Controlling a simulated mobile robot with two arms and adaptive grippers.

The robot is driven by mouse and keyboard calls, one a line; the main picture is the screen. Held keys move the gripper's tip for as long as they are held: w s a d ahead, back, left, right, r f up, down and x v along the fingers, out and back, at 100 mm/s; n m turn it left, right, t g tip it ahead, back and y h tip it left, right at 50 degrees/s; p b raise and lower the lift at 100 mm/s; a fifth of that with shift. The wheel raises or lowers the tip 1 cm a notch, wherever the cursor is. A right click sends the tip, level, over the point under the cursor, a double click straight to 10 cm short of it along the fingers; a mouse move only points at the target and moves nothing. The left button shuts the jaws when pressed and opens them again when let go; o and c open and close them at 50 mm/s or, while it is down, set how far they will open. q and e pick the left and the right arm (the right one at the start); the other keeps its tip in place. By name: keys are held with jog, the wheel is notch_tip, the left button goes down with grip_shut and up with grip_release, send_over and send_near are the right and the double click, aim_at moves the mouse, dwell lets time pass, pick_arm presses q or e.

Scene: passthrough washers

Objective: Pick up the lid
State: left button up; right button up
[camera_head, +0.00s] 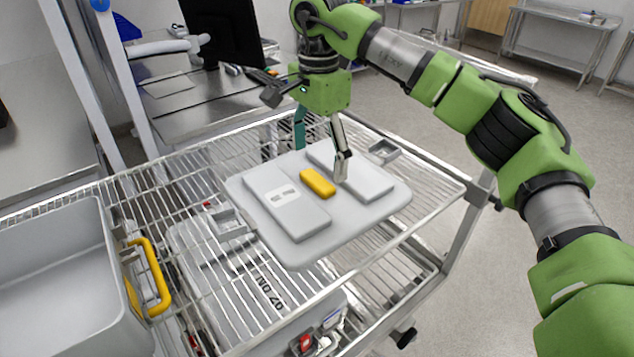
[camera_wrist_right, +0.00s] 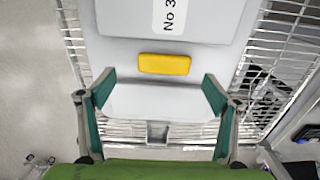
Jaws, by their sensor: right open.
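The lid (camera_head: 295,255) is a light grey plate with two raised panels and a yellow handle (camera_head: 317,183) between them. It lies flat on a wire-rack cart. The wrist view shows the lid (camera_wrist_right: 120,62) and the yellow handle (camera_wrist_right: 164,64) too. My right gripper (camera_head: 321,161) is open and points down over the lid's far right part. In the wrist view its teal fingers (camera_wrist_right: 158,84) are apart at the two ends of the plain raised panel, with the handle just beyond the fingertips. Nothing is held; contact with the lid cannot be told. My left gripper is not in view.
A grey bin (camera_head: 55,270) with a yellow handle stands at the left. Another grey container (camera_head: 255,290) lies below the wire rack (camera_head: 225,160). A bench with a monitor (camera_head: 225,35) stands behind. Open floor (camera_head: 460,290) lies at the right.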

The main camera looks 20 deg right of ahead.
aim_at(317, 179)
jog(key=shift+w+f+p, duration=0.1)
jog(key=shift+f+p, duration=0.45)
jog(key=shift+f, duration=0.05)
jog(key=f, duration=0.1)
jog(key=f+p, duration=0.1)
jog(key=f, duration=0.1)
jog(key=shift+w+f, duration=0.3)
jog(key=shift+f, duration=0.3)
jog(key=c, duration=1.6)
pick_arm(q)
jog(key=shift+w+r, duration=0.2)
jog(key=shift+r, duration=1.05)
pick_arm(e)
jog(key=shift+r, duration=0.1)
jog(key=shift+c, duration=1.4)
jog(key=shift+r, duration=0.1)
